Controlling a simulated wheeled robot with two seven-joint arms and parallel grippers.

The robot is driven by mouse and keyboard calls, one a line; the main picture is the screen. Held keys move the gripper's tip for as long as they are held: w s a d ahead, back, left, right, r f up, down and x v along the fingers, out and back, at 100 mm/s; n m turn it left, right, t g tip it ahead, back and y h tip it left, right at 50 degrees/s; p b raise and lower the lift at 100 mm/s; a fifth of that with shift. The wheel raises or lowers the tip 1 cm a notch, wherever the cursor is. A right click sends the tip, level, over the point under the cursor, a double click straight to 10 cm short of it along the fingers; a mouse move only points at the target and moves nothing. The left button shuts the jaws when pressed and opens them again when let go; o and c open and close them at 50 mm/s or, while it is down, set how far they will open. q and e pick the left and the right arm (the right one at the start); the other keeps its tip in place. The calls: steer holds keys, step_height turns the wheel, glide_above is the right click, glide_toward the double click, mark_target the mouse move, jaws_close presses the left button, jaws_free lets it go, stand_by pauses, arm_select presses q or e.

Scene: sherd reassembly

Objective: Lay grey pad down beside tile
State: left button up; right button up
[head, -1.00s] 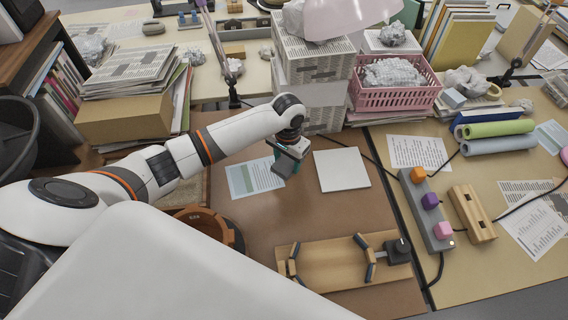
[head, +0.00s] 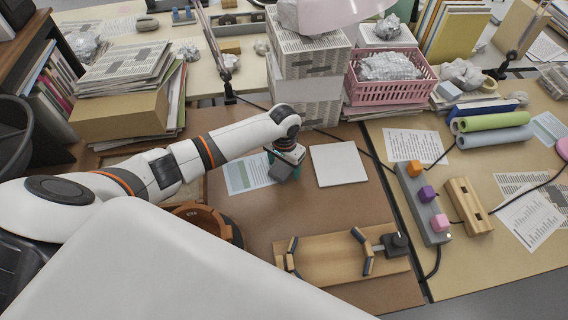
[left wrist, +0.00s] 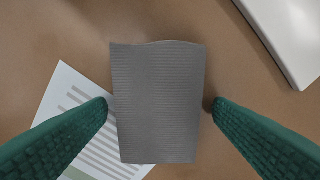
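The grey pad (head: 281,173) is a small ribbed rectangle low over or on the brown mat, left of the white square tile (head: 338,164) and apart from it. In the left wrist view the pad (left wrist: 158,105) lies between the green fingers of my left gripper (left wrist: 160,106), with a narrow gap at each side. The gripper (head: 284,161) is open around it. The tile's corner (left wrist: 290,35) shows at upper right in that view. Whether the pad rests fully on the mat is hard to tell. My right gripper is out of view.
A printed sheet (head: 246,174) lies left of the pad, and the pad covers or overhangs its edge. A wooden clamp board (head: 325,260) lies nearer. A power strip (head: 424,205) and a wooden block (head: 469,206) lie to the right. Stacked boxes (head: 310,95) stand behind.

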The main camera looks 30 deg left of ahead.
mark_target(284, 167)
arm_select(q)
step_height(284, 167, up, 12)
steer(key=shift+r, duration=0.15)
stand_by(0.5)
